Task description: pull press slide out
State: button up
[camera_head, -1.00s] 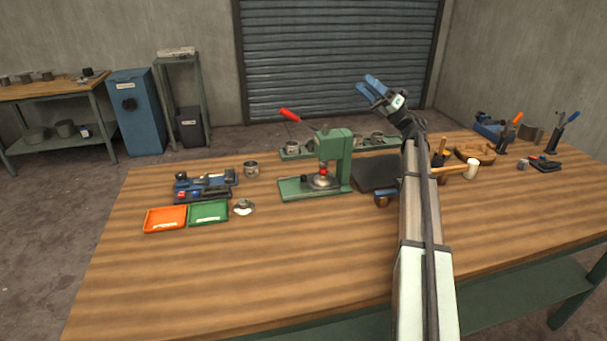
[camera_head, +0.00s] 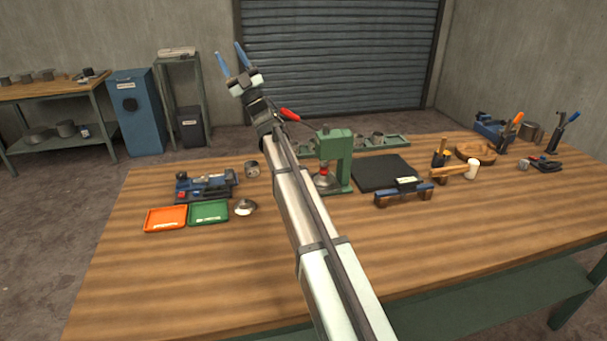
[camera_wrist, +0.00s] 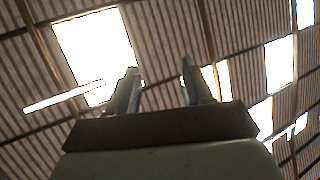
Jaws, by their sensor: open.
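The green press (camera_head: 336,150) stands near the middle of the workbench, with a red-handled lever (camera_head: 289,114) reaching out to its left. Its slide, at the base, is largely hidden behind my arm; a grey dome part with a red knob (camera_head: 324,176) shows beside the column. My gripper (camera_head: 231,55) is raised high above the back left of the press, its blue fingers apart and pointing up. In the wrist view my gripper (camera_wrist: 158,88) is open and empty, facing the roof.
A blue fixture (camera_head: 205,185), an orange tray (camera_head: 166,219), a green tray (camera_head: 209,212) and a small metal bowl (camera_head: 245,207) lie left of the press. A black mat (camera_head: 384,172) and a blue-handled tool (camera_head: 404,194) lie right. The bench front is clear.

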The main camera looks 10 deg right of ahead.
jog(key=s+a+f+m+h, duration=0.25)
jog(key=a+m+h, duration=0.25)
jog(key=a+m, duration=0.85)
jog(key=s+a+f+m+h, duration=0.25)
jog(key=a+m+h, duration=0.45)
jog(key=a, duration=1.1)
jog(key=w+d+f+m+g+h, duration=0.1)
jog(key=w+d+f+g+h, duration=0.15)
jog(key=d+f, duration=0.4)
jog(key=w+d+f+m+g+h, duration=0.1)
jog(key=w+d+f+g+h, duration=0.15)
jog(key=d, duration=0.65)
jog(key=w+d+f+m+g+h, duration=0.2)
jog(key=d+f+g, duration=0.25)
jog(key=d, duration=0.35)
jog(key=s+d+f+m+g+h, duration=0.1)
jog(key=s+d+f+g+h, duration=0.2)
jog(key=d, duration=0.5)
jog(key=s+d+f+m+g+h, duration=0.15)
jog(key=s+d, duration=0.25)
jog(key=d, duration=0.4)
jog(key=s+d+f+g+h, duration=0.1)
jog(key=s+d+f+g, duration=0.2)
jog(key=d, duration=0.5)
jog(key=x, duration=0.8)
jog(key=s+x, duration=0.1)
jog(key=x, duration=0.3)
jog(key=shift+s+a+f, duration=0.1)
jog(key=shift+f, duration=0.25)
